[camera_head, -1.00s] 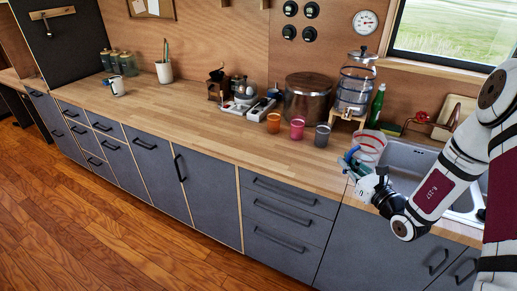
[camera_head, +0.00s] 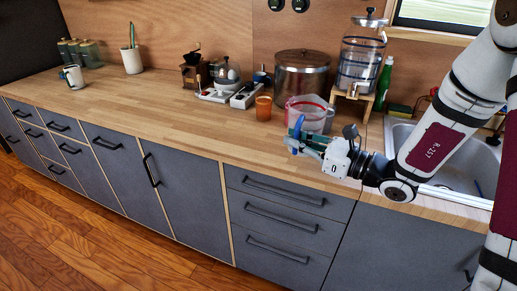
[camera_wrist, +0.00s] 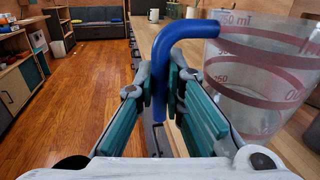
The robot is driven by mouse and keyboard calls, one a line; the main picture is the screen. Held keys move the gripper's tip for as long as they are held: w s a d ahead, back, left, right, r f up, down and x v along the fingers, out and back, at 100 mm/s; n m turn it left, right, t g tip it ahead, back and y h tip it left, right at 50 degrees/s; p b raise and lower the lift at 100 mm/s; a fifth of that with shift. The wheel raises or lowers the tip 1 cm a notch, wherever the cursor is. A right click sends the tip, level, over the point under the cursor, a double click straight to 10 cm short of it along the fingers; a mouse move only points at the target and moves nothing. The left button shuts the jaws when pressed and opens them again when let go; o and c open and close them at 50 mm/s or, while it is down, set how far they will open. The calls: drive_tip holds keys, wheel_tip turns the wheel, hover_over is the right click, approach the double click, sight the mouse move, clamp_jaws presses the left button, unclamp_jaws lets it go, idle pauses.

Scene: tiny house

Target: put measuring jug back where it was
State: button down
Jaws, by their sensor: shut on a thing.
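The measuring jug (camera_head: 306,113) is clear with red bands and a blue handle. My gripper (camera_head: 300,140) is shut on the handle, near the counter's front edge. In the wrist view the jug (camera_wrist: 262,80) is on the right, and its blue hooked handle (camera_wrist: 162,85) is between the green pads of my gripper (camera_wrist: 168,90). The jug looks upright. I cannot tell whether its base touches the counter.
An orange cup (camera_head: 263,107) stands left of the jug. A steel pot (camera_head: 301,76) and a water dispenser (camera_head: 360,58) on a wooden stand are behind. The sink (camera_head: 440,165) is at right.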

drive_tip(key=shift+g, duration=0.4)
drive_tip(key=shift+w+a+f+b, duration=0.15)
drive_tip(key=shift+w+a+f, duration=0.7)
drive_tip(key=shift+w+a, duration=1.05)
drive_tip(key=shift+w+a+f+b, duration=0.1)
drive_tip(key=shift+w+a+f, duration=0.95)
drive_tip(key=shift+a, duration=1.4)
drive_tip(key=shift+w+a+f+b, duration=0.15)
drive_tip(key=shift+w+a+f, duration=0.45)
drive_tip(key=shift+w+a, duration=1.4)
drive_tip(key=shift+s+a+f, duration=0.15)
drive_tip(key=shift+s+a, duration=0.05)
drive_tip(key=c, duration=1.7)
unclamp_jaws()
